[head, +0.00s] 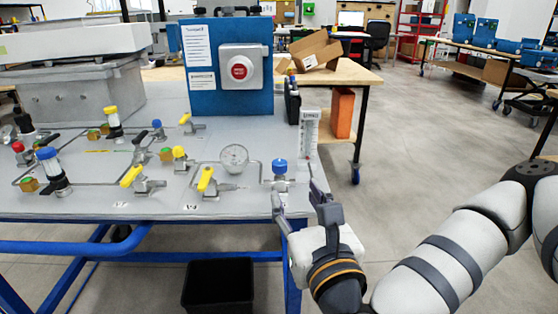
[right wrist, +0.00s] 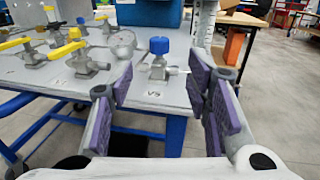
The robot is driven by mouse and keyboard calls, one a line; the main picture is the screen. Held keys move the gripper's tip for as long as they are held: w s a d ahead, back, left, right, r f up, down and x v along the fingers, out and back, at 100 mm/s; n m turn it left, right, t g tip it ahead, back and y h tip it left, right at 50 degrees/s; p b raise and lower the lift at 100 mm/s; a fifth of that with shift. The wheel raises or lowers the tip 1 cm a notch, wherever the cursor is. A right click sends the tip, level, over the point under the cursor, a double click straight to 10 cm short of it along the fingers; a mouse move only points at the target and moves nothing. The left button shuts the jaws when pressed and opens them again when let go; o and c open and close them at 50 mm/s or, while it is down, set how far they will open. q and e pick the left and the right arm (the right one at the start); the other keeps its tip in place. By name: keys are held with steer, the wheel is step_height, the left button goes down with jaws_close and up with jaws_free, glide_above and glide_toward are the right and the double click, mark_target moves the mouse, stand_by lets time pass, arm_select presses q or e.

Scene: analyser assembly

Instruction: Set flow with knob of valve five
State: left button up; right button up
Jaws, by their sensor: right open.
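The knob of valve five (head: 279,166) is a blue knob on a metal valve near the right front corner of the grey panel table. In the right wrist view the same blue knob (right wrist: 159,46) sits upright, with a V5 label (right wrist: 154,93) on the panel in front of it. My right gripper (head: 297,196) is open and empty, in front of the valve, with its fingers pointing toward it. In the right wrist view, the purple-padded fingers (right wrist: 160,85) stand apart on either side of the valve, and the knob shows beyond them, untouched. My left gripper is out of view.
Yellow-handled valves (head: 206,181) and a round gauge (head: 234,158) stand left of valve five. A flow meter (head: 309,130) stands upright behind it on the right. A blue board with a red button (head: 239,72) rises at the back. A black bin (head: 218,286) is below the table.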

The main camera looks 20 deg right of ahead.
mark_target(282, 166)
steer(key=w+b, duration=0.2)
steer(key=w, duration=0.1)
steer(key=w+b, duration=0.2)
steer(key=w, duration=0.2)
steer(key=w+b, duration=0.2)
steer(key=w, duration=0.2)
steer(key=shift+d+r+b, duration=0.2)
steer(key=shift+d+b, duration=0.15)
steer(key=shift+d, duration=0.05)
steer(key=shift+w, duration=0.6)
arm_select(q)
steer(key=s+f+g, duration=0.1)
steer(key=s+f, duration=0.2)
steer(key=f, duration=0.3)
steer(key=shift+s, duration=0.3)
arm_select(e)
jaws_close()
